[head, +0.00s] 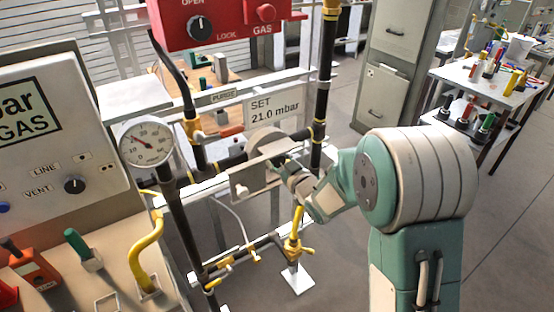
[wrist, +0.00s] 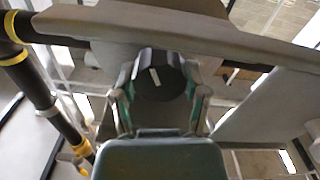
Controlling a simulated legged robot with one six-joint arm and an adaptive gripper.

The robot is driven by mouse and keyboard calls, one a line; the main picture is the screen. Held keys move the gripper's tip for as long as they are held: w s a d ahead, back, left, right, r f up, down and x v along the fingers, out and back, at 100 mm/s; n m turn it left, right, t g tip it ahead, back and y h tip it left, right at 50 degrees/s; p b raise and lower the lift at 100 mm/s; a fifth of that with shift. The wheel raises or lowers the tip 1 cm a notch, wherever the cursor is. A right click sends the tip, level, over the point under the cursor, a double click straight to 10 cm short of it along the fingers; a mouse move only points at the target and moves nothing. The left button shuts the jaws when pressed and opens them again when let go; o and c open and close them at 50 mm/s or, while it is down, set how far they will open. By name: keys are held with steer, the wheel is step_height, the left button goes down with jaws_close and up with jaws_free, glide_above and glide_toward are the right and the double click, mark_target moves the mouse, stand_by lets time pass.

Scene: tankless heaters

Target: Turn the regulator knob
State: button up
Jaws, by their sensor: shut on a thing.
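The regulator knob (wrist: 158,76) is dark and round with a pale pointer mark that stands nearly upright in the wrist view. My gripper (wrist: 160,92) has one finger on each side of the knob and is shut on it. In the head view my gripper (head: 284,166) reaches the regulator (head: 264,140) from the right, and the knob is hidden there. A "SET 21.0 mbar" sign (head: 274,107) is just above the regulator. A round pressure gauge (head: 146,143) stands to the left on the same pipework.
A red gas box (head: 229,22) with a black knob hangs above. A grey panel (head: 58,135) with a LINE/VENT knob (head: 74,185) is at left. Black pipes (head: 324,95) and a yellow-handled valve (head: 296,240) surround the regulator. The floor at right is partly open.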

steer(key=shift+s+f, duration=0.1)
steer(key=shift+f, duration=0.3)
steer(key=o, duration=0.9)
steer(key=shift+c, duration=0.2)
steer(key=shift+r, duration=0.15)
steer(key=shift+r, duration=0.1)
steer(key=v, duration=1.2)
